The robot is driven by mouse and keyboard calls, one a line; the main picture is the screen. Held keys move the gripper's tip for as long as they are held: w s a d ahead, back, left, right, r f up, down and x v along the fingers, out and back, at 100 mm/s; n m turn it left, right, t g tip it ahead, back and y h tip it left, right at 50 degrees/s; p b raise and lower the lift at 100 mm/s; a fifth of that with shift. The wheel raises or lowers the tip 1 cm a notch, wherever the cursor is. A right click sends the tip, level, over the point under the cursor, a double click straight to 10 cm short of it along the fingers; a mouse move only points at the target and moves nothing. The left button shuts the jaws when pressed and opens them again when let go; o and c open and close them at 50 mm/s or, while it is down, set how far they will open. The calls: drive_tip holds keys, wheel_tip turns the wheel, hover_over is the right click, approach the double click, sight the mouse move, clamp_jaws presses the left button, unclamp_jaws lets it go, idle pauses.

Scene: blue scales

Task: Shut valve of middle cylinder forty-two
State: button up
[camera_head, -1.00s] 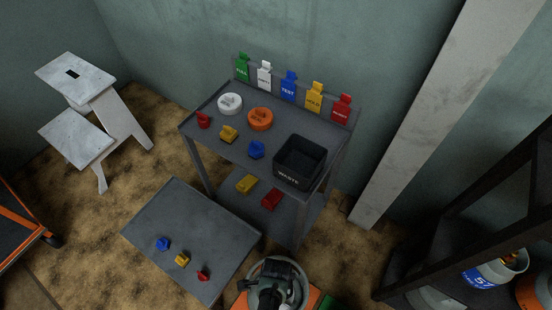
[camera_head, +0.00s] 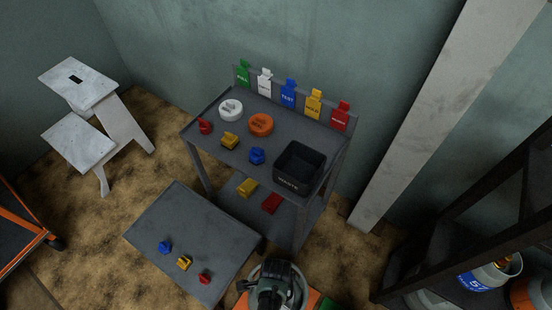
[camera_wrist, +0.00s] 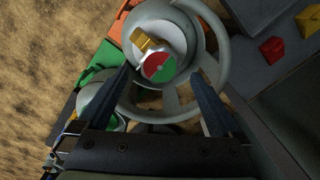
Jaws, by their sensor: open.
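In the wrist view a grey cylinder (camera_wrist: 208,45) stands below my gripper, with a pale ring collar around its top. Its valve has a round knob (camera_wrist: 159,67) with a red and green face and a brass fitting (camera_wrist: 147,42) beside it. My gripper (camera_wrist: 164,75) is open, with one finger on each side of the knob and apart from it. In the head view my gripper (camera_head: 275,292) hides most of this cylinder at the bottom edge. No number on it is readable. A second cylinder (camera_wrist: 100,95) shows partly at the left in the wrist view.
A grey table (camera_head: 190,215) with small blue, yellow and red parts stands beside the cylinder. Behind it is a cart with a black waste bin (camera_head: 300,168) and coloured tags. A dark rack at right holds a cylinder marked 57 (camera_head: 490,275).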

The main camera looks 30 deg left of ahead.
wheel_tip(320, 180, up, 9)
drive_tip(key=p, duration=0.3)
drive_tip(key=shift+s, duration=0.1)
idle(0.4)
